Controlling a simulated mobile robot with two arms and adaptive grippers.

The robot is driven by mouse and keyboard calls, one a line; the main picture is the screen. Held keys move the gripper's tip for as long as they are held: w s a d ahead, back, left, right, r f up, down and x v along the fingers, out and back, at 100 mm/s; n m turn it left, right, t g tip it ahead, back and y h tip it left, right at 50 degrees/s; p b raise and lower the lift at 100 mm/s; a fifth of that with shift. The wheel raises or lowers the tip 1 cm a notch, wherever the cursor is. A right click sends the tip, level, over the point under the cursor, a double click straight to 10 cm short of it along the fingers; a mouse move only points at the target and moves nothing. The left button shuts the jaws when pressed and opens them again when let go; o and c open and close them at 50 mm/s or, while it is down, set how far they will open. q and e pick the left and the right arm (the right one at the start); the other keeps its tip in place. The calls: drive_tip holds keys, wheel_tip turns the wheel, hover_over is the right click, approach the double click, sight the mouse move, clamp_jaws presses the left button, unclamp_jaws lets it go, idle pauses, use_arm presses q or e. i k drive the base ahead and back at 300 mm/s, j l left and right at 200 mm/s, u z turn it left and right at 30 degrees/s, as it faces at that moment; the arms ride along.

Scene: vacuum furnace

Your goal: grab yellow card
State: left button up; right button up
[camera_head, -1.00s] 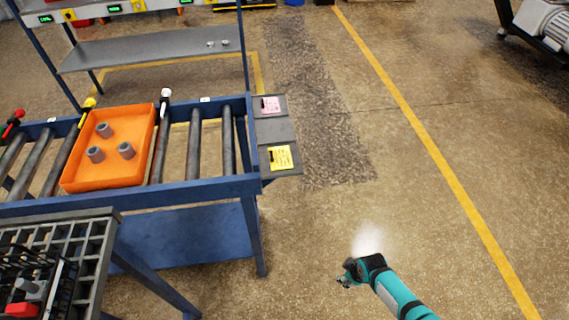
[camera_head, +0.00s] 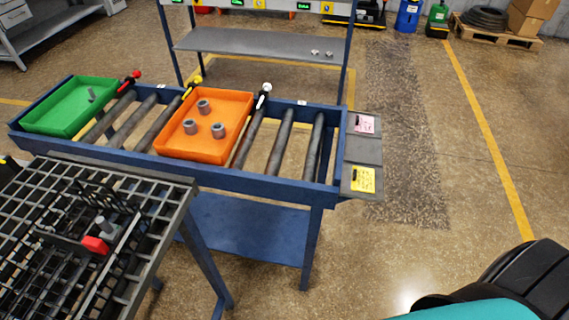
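The yellow card (camera_head: 362,180) lies on the lower part of a dark grey shelf plate (camera_head: 361,151) at the right end of the blue roller conveyor. A pink card (camera_head: 364,124) lies above it on the same plate. Nothing covers the yellow card. A teal and black part of my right arm fills the lower right corner, well apart from the card. No gripper fingers show on it. My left gripper is out of view.
An orange tray (camera_head: 182,148) with several grey cylinders and a green tray (camera_head: 52,124) stand on the blue conveyor (camera_head: 262,184). A grid-topped table (camera_head: 166,189) is at the lower left. The floor right of the conveyor is clear.

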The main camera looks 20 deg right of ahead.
sight(363, 180)
drive_tip(key=l+u, duration=0.45)
drive_tip(key=k+l+u, duration=0.1)
drive_tip(key=l+u, duration=0.2)
drive_tip(key=u, duration=0.15)
drive_tip(key=k+l+u, duration=0.2)
drive_tip(key=l+u, duration=0.25)
drive_tip(key=j, duration=0.1)
